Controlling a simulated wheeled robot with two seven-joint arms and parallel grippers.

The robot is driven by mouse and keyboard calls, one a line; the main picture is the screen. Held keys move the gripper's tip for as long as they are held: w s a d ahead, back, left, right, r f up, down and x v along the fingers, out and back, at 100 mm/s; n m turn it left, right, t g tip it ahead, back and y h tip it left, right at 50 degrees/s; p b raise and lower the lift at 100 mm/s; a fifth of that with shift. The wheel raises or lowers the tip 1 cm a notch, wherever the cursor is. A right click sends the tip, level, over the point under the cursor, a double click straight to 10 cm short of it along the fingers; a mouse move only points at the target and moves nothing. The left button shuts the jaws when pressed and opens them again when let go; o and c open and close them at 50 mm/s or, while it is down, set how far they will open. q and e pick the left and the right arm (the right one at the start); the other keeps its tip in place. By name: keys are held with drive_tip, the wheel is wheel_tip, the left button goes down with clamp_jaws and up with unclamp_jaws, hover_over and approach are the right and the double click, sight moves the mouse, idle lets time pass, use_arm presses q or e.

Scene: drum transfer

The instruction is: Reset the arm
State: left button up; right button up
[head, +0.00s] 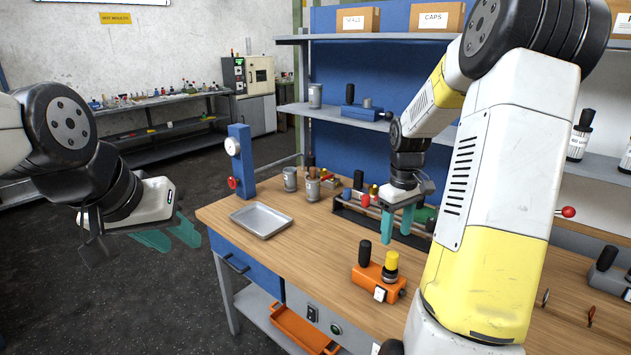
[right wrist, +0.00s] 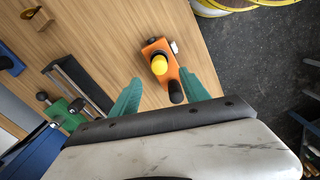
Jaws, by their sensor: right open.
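My right arm reaches over the wooden workbench from the right in the head view. Its gripper (head: 398,224) hangs over the bench with its two teal fingers pointing down, apart and empty. In the right wrist view the open right gripper (right wrist: 160,78) frames the orange block (right wrist: 165,68) with a yellow knob and a black knob, which lies beyond the fingers. My left gripper (head: 168,238) is off the bench's left side, over the dark floor, with its teal fingers apart and nothing between them.
The bench (head: 335,235) holds a metal tray (head: 261,220), metal cups (head: 290,179), a rack with coloured parts behind the right gripper, and the orange block (head: 378,280). A blue post (head: 240,160) stands at the left corner. Shelves with boxes (head: 436,17) rise behind.

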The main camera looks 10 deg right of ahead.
drive_tip(key=s+a+r+m+t+y, duration=0.2)
drive_tip(key=s+a+r+m+t, duration=0.2)
drive_tip(key=s+a+r, duration=1.1)
drive_tip(key=s+a+t, duration=0.1)
drive_tip(key=s+t, duration=0.1)
drive_tip(key=shift+s+a+r, duration=0.25)
drive_tip(key=shift+s+a, duration=0.1)
